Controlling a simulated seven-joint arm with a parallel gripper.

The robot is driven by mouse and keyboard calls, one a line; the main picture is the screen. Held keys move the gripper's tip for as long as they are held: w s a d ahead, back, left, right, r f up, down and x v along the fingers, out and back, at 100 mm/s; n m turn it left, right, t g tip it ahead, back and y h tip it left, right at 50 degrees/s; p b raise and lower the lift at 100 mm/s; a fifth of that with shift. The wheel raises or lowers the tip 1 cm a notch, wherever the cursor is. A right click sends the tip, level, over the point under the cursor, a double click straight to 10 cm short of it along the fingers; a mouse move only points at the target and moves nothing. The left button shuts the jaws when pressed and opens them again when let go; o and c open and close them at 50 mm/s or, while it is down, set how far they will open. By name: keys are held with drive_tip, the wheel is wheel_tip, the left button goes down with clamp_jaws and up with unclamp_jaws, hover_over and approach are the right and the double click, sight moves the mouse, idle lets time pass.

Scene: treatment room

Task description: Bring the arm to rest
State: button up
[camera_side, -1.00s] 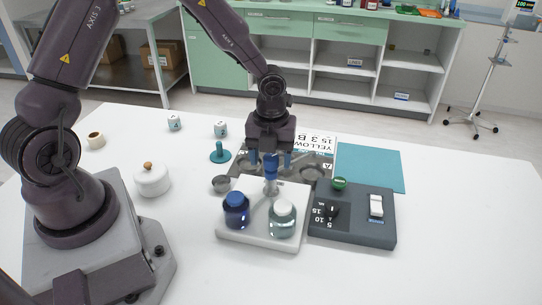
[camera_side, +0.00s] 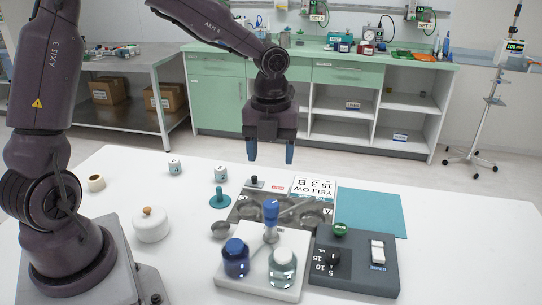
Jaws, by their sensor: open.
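My arm is raised over the white table (camera_side: 455,275). My gripper (camera_side: 270,155) is open and empty, pointing down with two blue fingertips, above the back part of the table. Below it, a blue-topped stopper or handle (camera_side: 271,210) stands upright at the back of a white tray (camera_side: 240,287). A dark blue bottle (camera_side: 236,258) and a clear greenish bottle with a white cap (camera_side: 282,268) stand on the tray. My gripper is well clear of all of them.
A dark control box (camera_side: 350,285) with a knob and a white switch sits right of the tray. A white lidded pot (camera_side: 151,227) stands left.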

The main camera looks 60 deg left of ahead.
drive_tip(key=s+r+n+t, duration=0.2)
drive_tip(key=s+r+n, duration=0.3)
drive_tip(key=n, duration=0.8)
drive_tip(key=s+d+r+n+t, duration=0.1)
drive_tip(key=s+r+n+t, duration=0.2)
drive_tip(key=s+n, duration=0.9)
wheel_tip(320, 180, up, 3)
drive_tip(key=shift+d+r+n+t, duration=0.1)
drive_tip(key=shift+d+n+t, duration=0.15)
drive_tip(key=shift+n, duration=0.25)
drive_tip(key=shift+s, duration=0.1)
